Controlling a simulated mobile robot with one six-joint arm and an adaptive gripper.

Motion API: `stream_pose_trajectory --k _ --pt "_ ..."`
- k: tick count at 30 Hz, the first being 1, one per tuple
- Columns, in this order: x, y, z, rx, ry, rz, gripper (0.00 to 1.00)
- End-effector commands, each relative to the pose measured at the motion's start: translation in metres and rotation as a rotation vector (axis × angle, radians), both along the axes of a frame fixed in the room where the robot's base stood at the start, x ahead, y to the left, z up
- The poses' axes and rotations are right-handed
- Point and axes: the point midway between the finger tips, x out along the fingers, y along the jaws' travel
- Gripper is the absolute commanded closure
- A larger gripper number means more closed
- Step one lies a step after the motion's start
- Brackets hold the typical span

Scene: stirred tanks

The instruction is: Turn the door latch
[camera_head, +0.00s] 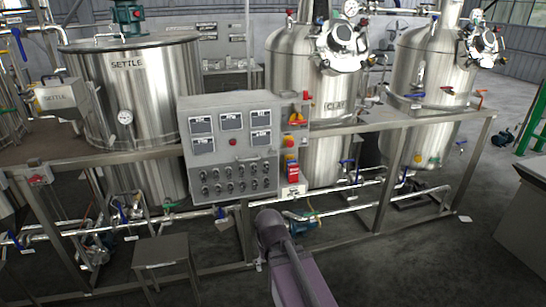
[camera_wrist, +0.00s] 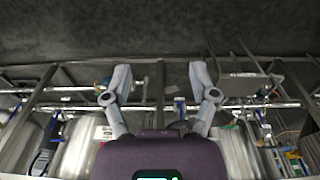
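No part can be made out for certain as the door latch. Round metal hatch doors with clamp fittings sit high on the two right tanks: a middle hatch (camera_head: 343,40) and a right hatch (camera_head: 486,42). Their small fittings are too fine to tell apart. My gripper (camera_wrist: 161,76) is open and empty in the wrist view, its two pale fingers spread wide with pipes and floor behind them. It is apart from both hatches. In the head view my purple arm rises at the bottom centre, and the fingers cannot be made out there.
A grey control box (camera_head: 230,150) with buttons and a red switch stands on the metal frame in front of the tanks. The large SETTLE tank (camera_head: 160,95) is at left. A low metal stool (camera_head: 160,252) and pipes with coloured valves lie below. Floor at right is partly clear.

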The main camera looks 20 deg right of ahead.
Motion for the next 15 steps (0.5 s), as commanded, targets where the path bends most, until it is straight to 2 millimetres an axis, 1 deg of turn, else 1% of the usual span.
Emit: stream_pose_trajectory --k 1,5,7,11,15 --pt "0.011 -0.004 -0.007 -0.007 -0.031 -0.010 0.14" --pt "0.043 -0.016 -0.017 -0.031 -0.149 -0.047 0.14" --pt "0.064 -0.025 -0.021 -0.047 -0.228 -0.070 0.14" --pt "0.105 -0.043 -0.026 -0.075 -0.389 -0.110 0.14" --pt "0.146 -0.062 -0.026 -0.101 -0.564 -0.144 0.14"
